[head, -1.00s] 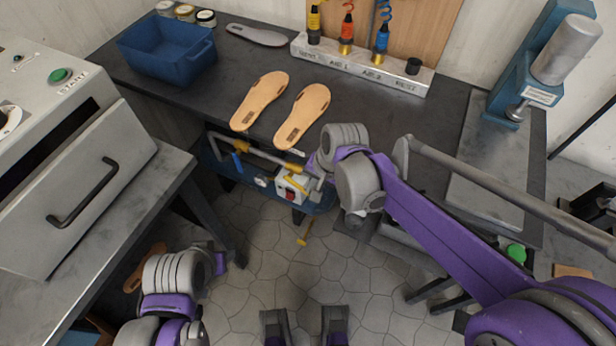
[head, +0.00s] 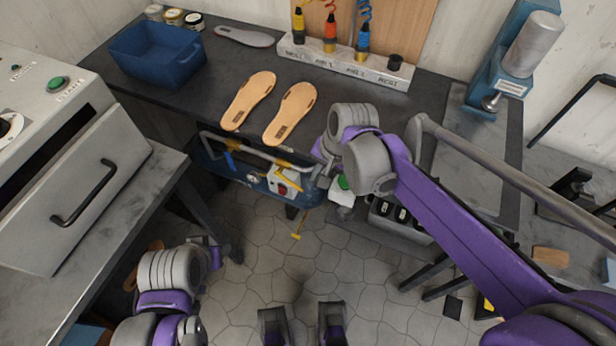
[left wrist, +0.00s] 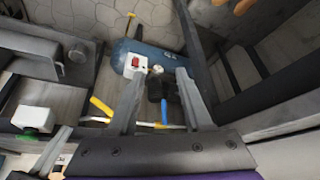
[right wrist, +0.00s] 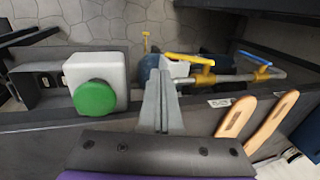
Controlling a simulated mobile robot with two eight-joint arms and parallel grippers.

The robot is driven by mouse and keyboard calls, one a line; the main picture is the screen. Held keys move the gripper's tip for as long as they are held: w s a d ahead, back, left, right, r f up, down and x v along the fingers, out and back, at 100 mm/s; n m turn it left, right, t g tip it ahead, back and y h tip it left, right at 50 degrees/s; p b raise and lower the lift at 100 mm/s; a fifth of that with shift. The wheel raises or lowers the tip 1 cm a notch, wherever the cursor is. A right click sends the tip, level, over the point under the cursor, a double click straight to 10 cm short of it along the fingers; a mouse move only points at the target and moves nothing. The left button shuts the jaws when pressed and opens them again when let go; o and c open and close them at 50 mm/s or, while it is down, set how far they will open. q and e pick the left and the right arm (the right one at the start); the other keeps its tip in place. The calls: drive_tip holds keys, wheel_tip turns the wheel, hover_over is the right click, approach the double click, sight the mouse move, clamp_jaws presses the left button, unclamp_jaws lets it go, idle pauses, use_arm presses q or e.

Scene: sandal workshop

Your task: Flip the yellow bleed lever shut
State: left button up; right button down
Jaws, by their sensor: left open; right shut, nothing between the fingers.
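The yellow lever (head: 292,182) sits on a grey pipe above a blue tank (head: 212,166) under the bench edge. It sticks out at an angle to the pipe in the left wrist view (left wrist: 101,106) and reaches over the tank side in the right wrist view (right wrist: 190,58). My right gripper (head: 318,180) is shut and empty, just right of the lever; its fingers (right wrist: 160,90) look apart from it. My left gripper (head: 214,256) is low at the left, open and empty; its spread fingers (left wrist: 162,98) show with the tank beyond.
A blue lever (head: 229,158) is farther left on the pipe. A white box with a red switch (head: 281,188) is on the tank. A small yellow T-piece (head: 298,230) hangs below. A white box with a green button (right wrist: 96,97) is close to the right gripper. Sandal soles (head: 249,100) lie on the bench.

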use_arm(q)
drive_tip(key=shift+w+a+r+p, duration=0.1)
drive_tip(key=shift+w+r+p, duration=0.15)
drive_tip(key=shift+r+p, duration=0.05)
use_arm(e)
drive_tip(key=d+v, duration=0.1)
drive_tip(key=v, duration=0.5)
drive_tip(key=shift+s, duration=0.25)
use_arm(q)
drive_tip(key=shift+c, duration=0.3)
use_arm(e)
drive_tip(key=shift+d+f, duration=0.15)
